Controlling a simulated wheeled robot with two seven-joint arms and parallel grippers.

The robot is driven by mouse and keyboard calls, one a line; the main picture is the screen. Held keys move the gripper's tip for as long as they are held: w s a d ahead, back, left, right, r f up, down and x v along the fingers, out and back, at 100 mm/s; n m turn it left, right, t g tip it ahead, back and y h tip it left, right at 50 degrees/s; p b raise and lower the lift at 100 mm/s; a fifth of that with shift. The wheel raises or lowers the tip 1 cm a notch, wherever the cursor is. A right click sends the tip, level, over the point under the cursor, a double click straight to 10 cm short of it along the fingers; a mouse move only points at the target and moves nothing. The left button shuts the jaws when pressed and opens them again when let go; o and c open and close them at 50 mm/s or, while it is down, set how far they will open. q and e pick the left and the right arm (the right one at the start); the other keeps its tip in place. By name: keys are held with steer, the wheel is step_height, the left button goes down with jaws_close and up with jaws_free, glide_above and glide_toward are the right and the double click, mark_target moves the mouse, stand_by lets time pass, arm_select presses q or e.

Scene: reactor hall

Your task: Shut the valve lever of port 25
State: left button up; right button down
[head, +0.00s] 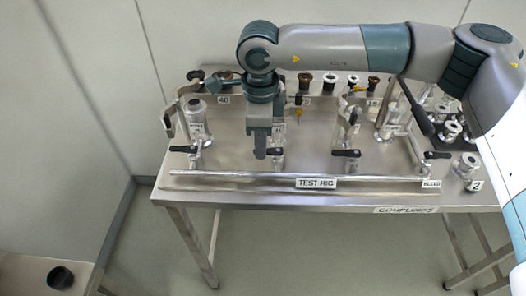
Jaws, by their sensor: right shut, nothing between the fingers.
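The test rig (300,179) on the steel table carries a front pipe with black valve levers. One lever (182,149) is at the left, one (274,152) in the middle, one (345,153) right of middle and one (437,155) at the far right near the BLEED label. All four look roughly crosswise in the picture. I cannot read which one belongs to port 25. My right gripper (260,154) points down, shut and empty, at the left end of the middle lever and partly covers it. I cannot tell whether they touch. My left gripper is out of view.
Several dark and metal couplings (330,80) stand along the back of the table. A metal cylinder (194,108) stands at the rig's left. More fittings (452,130) crowd the right side. A second table with a dark cup (60,277) is at bottom left.

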step_height(320, 180, up, 2)
steer(key=shift+w+a+r+p, duration=0.15)
steer(key=shift+r+p, duration=0.05)
steer(key=shift+p, duration=0.1)
